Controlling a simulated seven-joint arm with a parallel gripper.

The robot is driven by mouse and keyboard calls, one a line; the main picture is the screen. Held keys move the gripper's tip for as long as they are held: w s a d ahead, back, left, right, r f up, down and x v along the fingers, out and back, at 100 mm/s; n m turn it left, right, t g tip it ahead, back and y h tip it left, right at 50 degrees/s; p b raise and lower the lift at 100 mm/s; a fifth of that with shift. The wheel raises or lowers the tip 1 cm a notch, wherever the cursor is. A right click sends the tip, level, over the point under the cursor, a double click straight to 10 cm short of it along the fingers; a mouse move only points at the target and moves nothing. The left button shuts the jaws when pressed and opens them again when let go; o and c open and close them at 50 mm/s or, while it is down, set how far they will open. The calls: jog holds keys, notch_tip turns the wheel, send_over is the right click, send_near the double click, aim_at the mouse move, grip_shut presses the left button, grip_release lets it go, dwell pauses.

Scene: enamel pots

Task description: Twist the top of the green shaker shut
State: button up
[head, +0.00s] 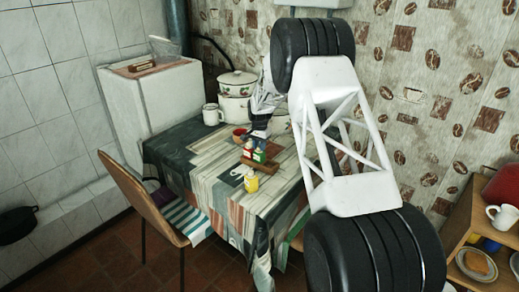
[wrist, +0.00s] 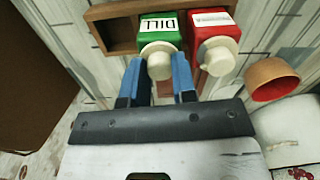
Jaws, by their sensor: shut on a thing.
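The green shaker (wrist: 158,28), labelled DILL, has a cream top (wrist: 158,62) and stands in a small wooden rack (wrist: 112,34). In the wrist view my gripper (wrist: 159,78) has its blue fingers on either side of the cream top, shut on it. In the head view the green shaker (head: 260,156) shows under my gripper (head: 260,136), beside the red one. The seam between top and body is too small to judge.
A red shaker (wrist: 212,32) with a cream top stands close to the right of the green one. A brown bowl (wrist: 271,79) is farther right. Enamel pots (head: 236,92) stand at the back.

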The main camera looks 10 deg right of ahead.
jog(key=m, duration=0.3)
jog(key=shift+m, duration=0.3)
dwell(0.3)
jog(key=shift+m, duration=2.5)
jog(key=o, duration=1.2)
jog(key=shift+r, duration=0.1)
jog(key=shift+r, duration=3.45)
